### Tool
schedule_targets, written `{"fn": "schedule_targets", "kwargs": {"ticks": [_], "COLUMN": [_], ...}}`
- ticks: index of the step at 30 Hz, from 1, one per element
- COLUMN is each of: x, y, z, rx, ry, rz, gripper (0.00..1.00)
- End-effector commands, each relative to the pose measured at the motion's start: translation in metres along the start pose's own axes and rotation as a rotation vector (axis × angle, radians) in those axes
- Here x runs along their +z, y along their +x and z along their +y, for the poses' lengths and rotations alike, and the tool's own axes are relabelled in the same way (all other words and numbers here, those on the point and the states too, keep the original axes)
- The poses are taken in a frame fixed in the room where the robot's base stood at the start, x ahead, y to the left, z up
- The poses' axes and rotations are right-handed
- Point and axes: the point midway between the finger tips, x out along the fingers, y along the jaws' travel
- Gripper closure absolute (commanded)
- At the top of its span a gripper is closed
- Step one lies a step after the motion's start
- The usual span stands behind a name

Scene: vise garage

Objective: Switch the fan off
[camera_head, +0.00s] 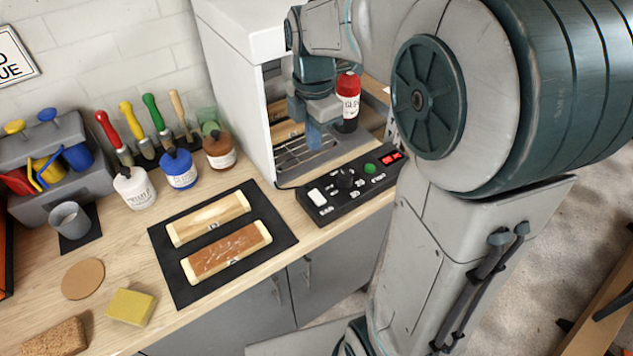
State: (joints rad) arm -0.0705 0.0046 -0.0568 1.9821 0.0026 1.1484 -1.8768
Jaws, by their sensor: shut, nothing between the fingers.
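A black control box (350,185) lies on the bench in front of the white booth. No fan can be made out. My gripper (314,136) points down at the booth's opening, above and behind the control box and apart from it. Its blue fingers are shut with nothing between them.
A red-capped bottle (347,100) stands close to the right of my gripper. The white booth (236,75) rises to the left. A black mat (166,262) with two wooden blocks lies left of the box. Jars (180,170) and brushes stand at the back. My arm hides the right side.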

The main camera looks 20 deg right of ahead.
Motion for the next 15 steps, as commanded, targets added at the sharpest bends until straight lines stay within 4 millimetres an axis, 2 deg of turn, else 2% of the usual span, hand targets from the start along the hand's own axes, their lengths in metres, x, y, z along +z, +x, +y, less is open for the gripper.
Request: {"fn": "schedule_targets", "kwargs": {"ticks": [4,7,15], "x": [0.001,0.001,0.001], "y": [0.007,0.021,0.078], "z": [-0.001,-0.001,-0.002], "rx": [-0.002,-0.003,-0.007], "ry": [0.003,0.003,0.004], "rz": [0.001,0.001,0.002], "gripper": [1.0,1.0,1.0]}}
